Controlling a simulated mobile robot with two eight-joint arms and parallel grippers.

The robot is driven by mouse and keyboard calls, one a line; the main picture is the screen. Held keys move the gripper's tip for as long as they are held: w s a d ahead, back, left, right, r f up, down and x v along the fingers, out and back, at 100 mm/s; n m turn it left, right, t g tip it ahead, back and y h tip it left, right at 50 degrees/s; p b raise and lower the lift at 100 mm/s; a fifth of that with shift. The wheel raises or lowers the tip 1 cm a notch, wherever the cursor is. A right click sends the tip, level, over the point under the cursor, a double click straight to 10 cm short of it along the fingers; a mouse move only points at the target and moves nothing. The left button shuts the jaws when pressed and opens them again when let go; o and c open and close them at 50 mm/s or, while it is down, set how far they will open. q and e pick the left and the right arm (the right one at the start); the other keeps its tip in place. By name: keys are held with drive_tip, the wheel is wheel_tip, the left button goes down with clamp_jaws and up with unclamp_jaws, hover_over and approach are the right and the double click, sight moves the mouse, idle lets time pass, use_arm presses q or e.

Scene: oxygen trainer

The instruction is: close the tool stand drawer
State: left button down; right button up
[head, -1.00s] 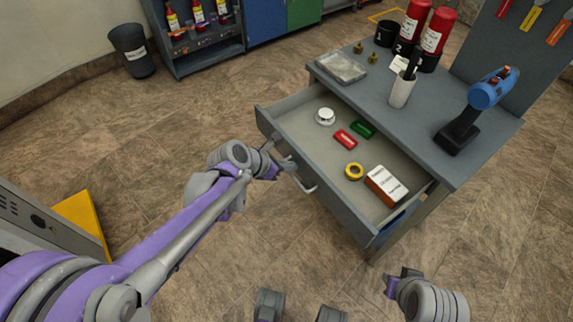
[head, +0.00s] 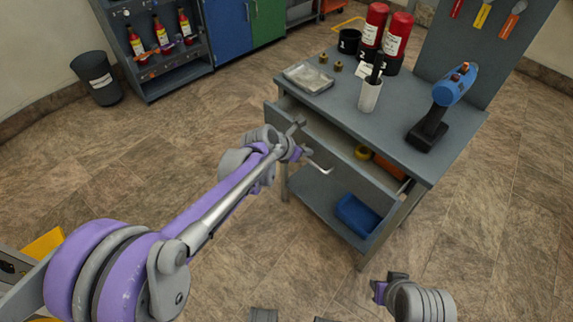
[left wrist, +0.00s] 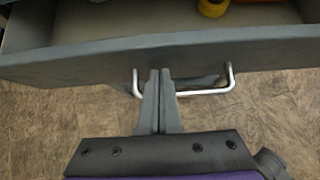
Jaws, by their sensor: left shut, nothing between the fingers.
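The grey tool stand (head: 392,130) has its drawer (head: 357,184) partly open, with a narrow strip of its inside showing. The drawer front also spans the left wrist view (left wrist: 70,62). A silver bar handle (head: 322,168) is on the front; it also shows in the left wrist view (left wrist: 205,92). My left gripper (head: 302,150) is shut and empty, its fingertips (left wrist: 159,72) at the drawer front beside the left end of the handle. Whether they touch it is hard to tell. My right gripper (head: 385,287) is low at the right, away from the stand.
A yellow tape roll (head: 362,152) and an orange-brown box (head: 390,166) show inside the drawer. A blue bin (head: 357,214) is on the lower shelf.

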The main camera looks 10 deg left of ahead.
use_arm(q)
approach(329, 134)
drive_tip(key=d, duration=0.1)
drive_tip(key=d+f, duration=0.1)
drive_tip(key=d, duration=0.2)
drive_tip(key=shift+f, duration=0.35)
drive_tip(key=shift+w+r, duration=0.1)
drive_tip(key=shift+r, duration=0.1)
